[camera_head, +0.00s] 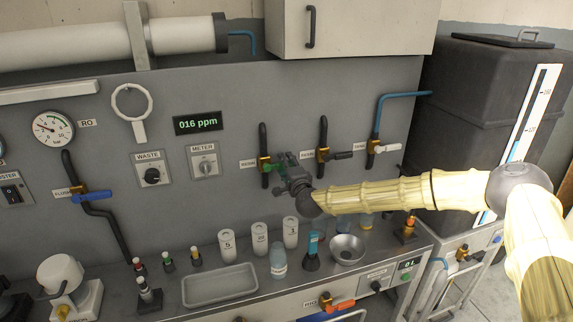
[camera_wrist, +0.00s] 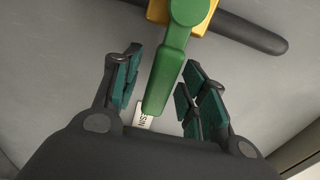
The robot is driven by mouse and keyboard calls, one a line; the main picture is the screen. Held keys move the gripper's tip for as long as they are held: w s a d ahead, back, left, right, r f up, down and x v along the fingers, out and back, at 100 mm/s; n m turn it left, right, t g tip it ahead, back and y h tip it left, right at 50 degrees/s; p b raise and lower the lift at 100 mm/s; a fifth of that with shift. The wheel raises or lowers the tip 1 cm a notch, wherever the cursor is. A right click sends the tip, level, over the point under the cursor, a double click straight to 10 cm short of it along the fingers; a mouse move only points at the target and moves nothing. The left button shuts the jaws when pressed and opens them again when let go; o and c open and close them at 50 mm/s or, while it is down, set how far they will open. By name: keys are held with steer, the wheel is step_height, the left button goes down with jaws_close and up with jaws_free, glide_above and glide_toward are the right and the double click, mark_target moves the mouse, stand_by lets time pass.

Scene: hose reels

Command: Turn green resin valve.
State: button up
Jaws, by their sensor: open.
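The green valve lever (camera_wrist: 172,75) sits on a brass body (camera_wrist: 205,14) on a dark vertical pipe. In the wrist view the lever reaches down between the two fingers of my gripper (camera_wrist: 156,92), which stand apart on either side of it. I see a gap on the left and a narrower one on the right; I cannot tell if either pad touches. In the head view my gripper (camera_head: 285,169) is at the green valve's handle (camera_head: 276,164) on the grey panel, covering part of it. A label beneath the lever is partly hidden.
To the right are a black-handled valve (camera_head: 340,156) and a white-handled valve (camera_head: 385,149). A blue-handled valve (camera_head: 93,197) is at the left. Below, the bench holds white bottles (camera_head: 260,238), a metal bowl (camera_head: 347,249) and a grey tray (camera_head: 219,286).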

jaws_close()
